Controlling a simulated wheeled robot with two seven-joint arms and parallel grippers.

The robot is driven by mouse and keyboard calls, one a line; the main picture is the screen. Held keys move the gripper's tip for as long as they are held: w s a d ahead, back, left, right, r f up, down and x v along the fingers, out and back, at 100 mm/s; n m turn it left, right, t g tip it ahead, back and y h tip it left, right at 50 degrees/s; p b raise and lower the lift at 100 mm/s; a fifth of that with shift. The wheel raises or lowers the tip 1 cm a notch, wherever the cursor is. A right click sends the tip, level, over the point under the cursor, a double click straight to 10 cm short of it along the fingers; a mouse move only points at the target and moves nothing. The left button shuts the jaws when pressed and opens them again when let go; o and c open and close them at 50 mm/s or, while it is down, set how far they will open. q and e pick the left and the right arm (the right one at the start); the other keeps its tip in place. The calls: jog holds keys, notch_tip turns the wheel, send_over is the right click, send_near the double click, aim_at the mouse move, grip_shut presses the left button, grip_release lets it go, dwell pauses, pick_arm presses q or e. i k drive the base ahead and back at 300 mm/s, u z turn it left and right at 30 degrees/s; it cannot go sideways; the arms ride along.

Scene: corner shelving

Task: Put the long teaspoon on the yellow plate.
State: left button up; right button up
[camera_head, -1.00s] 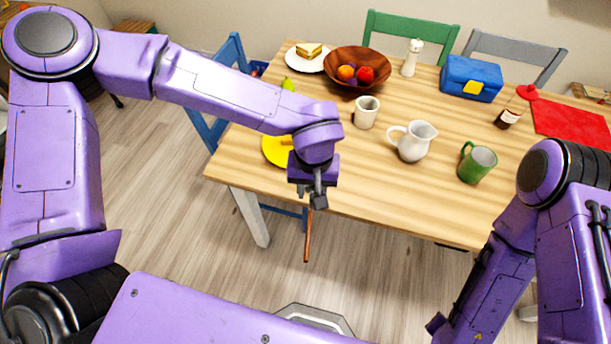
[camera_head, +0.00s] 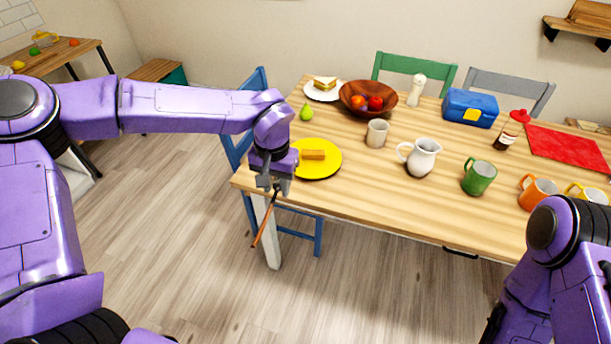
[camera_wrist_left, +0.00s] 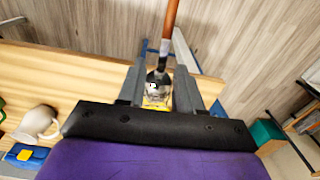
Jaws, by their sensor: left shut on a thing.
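The long teaspoon (camera_head: 265,226) has a thin brown handle, which hangs down and tilts below my left gripper (camera_head: 272,186). The left wrist view shows the handle (camera_wrist_left: 170,22) running up from between the fingers (camera_wrist_left: 158,88), with a silvery end there. My left gripper is shut on the teaspoon, just off the table's near left edge. The yellow plate (camera_head: 322,171) lies on the table close behind and right of this gripper, with an orange-brown block (camera_head: 313,155) on it. My right arm shows at lower right, but its gripper is out of view.
Bare tabletop lies right of the plate.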

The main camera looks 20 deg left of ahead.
aim_at(311, 163)
jog(key=u, duration=0.35)
jog(key=i, duration=1)
jog(key=z, duration=0.35)
